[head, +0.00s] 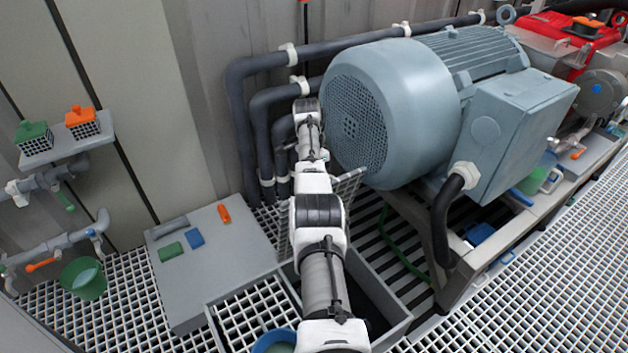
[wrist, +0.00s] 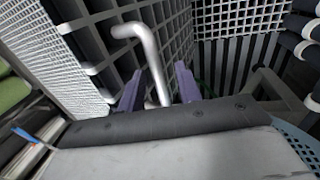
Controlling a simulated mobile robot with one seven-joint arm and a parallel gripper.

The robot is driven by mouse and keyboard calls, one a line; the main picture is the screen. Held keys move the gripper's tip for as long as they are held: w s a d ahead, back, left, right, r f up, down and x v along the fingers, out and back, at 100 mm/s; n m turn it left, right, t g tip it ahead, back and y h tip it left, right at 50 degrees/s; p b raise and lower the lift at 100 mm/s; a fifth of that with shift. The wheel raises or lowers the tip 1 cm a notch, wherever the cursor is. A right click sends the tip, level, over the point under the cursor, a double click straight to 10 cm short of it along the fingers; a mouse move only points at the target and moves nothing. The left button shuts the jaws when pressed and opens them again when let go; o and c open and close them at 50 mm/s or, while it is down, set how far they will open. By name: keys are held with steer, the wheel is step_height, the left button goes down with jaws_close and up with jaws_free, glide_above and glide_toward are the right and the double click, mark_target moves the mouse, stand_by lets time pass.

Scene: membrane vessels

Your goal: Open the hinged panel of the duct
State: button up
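The duct (head: 392,328) is a grey rectangular frame set in the floor, with a dark opening partly behind my arm. A white grid panel (head: 345,192) stands tilted up at its far side, mostly hidden by my arm. The purple fingers of my gripper (wrist: 158,80) are apart, one on each side of the handle's lower part, with a gap showing on the right. The fingertips are hidden in the head view.
A big blue-grey motor (head: 400,110) on a stand is close to the right of my arm. Dark pipes (head: 240,110) run along the wall behind. A grey box (head: 212,262) with small blocks lies left, and a blue bucket (head: 275,341) in front.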

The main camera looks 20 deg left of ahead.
step_height(320, 180, up, 7)
steer(key=a+b, duration=0.1)
steer(key=b, duration=0.1)
steer(key=shift+w, duration=0.3)
steer(key=shift+a, duration=0.1)
steer(key=shift+s+f, duration=0.1)
stand_by(0.3)
